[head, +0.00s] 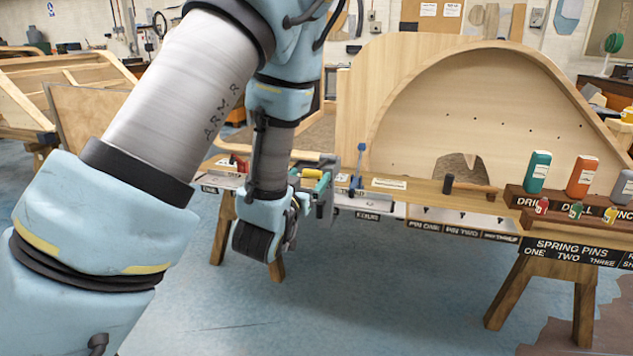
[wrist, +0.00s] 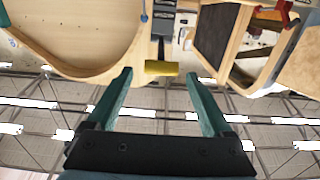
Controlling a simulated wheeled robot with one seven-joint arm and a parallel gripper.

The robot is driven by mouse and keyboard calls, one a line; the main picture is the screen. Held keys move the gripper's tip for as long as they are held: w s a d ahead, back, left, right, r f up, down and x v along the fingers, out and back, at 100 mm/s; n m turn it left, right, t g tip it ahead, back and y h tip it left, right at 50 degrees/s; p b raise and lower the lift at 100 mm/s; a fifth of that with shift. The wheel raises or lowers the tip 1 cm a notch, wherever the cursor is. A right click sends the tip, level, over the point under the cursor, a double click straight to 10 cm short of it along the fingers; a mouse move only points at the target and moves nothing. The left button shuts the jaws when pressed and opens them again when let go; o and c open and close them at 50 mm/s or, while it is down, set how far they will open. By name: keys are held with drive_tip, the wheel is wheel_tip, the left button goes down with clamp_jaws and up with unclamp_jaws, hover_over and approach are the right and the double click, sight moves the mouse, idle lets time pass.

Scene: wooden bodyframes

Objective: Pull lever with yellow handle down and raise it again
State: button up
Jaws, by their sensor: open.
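The yellow handle (wrist: 158,67) shows in the wrist view as a short bar across the end of a dark lever. It lies just beyond and between the tips of my gripper (wrist: 159,76), whose teal fingers are spread apart and empty. The handle also shows in the head view (head: 312,173), close to my gripper (head: 322,190) at the bench edge. My arm hides part of the lever and its mount in the head view. I cannot tell whether a finger touches the handle.
A blue lever (head: 358,168) stands upright just right of my gripper. A red-handled lever (head: 238,163) is to its left. A large curved wooden frame (head: 480,90) rises behind. Bottles, including a teal one (head: 538,172), stand at the right. Open floor lies in front.

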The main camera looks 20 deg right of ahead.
sight(312, 172)
drive_tip(key=b, duration=0.1)
drive_tip(key=w+b, duration=0.1)
drive_tip(key=b, duration=0.1)
drive_tip(key=shift+d+f, duration=0.2)
drive_tip(key=shift+d, duration=0.2)
drive_tip(key=x, duration=0.4)
drive_tip(key=shift+w+d+r+p, duration=0.2)
drive_tip(key=shift+r+p, duration=0.15)
drive_tip(key=shift+p, duration=0.05)
drive_tip(key=shift+w+d+f, duration=0.1)
drive_tip(key=shift+w+d, duration=0.2)
drive_tip(key=shift+w, duration=0.05)
clamp_jaws()
